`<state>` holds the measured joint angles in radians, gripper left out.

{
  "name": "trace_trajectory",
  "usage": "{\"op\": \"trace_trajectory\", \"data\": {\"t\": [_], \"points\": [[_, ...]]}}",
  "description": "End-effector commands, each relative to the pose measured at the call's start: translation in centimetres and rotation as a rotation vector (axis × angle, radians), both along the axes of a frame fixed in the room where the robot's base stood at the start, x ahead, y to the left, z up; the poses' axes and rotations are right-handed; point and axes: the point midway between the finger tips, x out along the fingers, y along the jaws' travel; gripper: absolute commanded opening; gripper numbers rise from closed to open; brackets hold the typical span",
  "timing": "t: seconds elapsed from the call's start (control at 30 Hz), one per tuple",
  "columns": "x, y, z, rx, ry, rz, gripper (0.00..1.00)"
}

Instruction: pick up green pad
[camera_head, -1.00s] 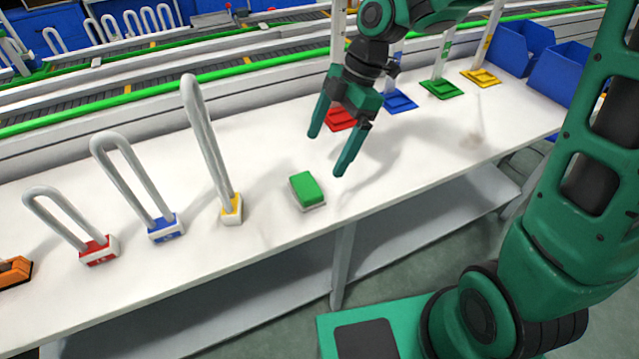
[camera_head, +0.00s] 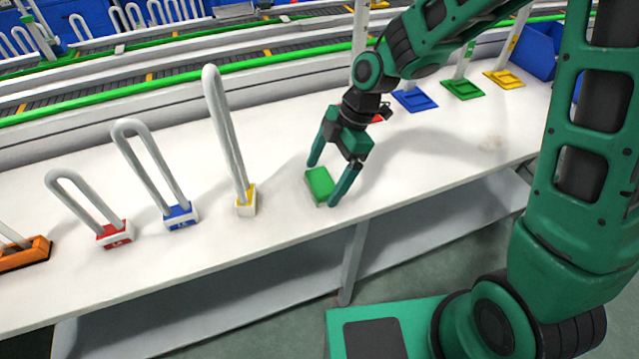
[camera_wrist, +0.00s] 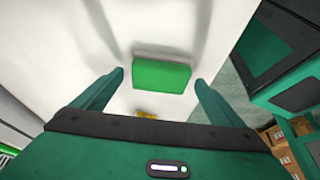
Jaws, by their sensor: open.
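The green pad (camera_head: 320,184) is a small green block with a pale base lying on the white table. My gripper (camera_head: 327,183) is open, with its fingers coming down on either side of the pad. In the wrist view the green pad (camera_wrist: 161,76) sits between and slightly beyond the two open fingertips (camera_wrist: 159,76), with a gap on each side.
To the left on the table (camera_head: 275,225) stand tall grey loops on yellow (camera_head: 246,201), blue (camera_head: 180,216) and red (camera_head: 115,235) bases. Blue (camera_head: 415,100), green (camera_head: 463,89) and yellow (camera_head: 504,78) holders stand at the back right. The table's front edge is close to the pad.

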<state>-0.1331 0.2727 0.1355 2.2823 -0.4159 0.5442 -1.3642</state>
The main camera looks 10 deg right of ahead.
Motion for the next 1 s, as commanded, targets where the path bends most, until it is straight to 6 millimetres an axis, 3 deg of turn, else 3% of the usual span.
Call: {"op": "trace_trajectory", "data": {"t": [0.27, 0.4, 0.47, 0.8, 1.0], "points": [[0.0, 0.1, -0.3, 0.0, -0.001, 0.0, 0.92], [0.0, 0.1, -0.3, 0.0, -0.001, 0.0, 0.59], [0.0, 0.1, -0.3, 0.0, -0.001, -0.001, 0.47], [0.0, 0.1, 0.0, 0.0, -0.001, -0.002, 0.43], [0.1, 0.0, 1.6, 0.0, -0.004, -0.003, 0.43]]}}
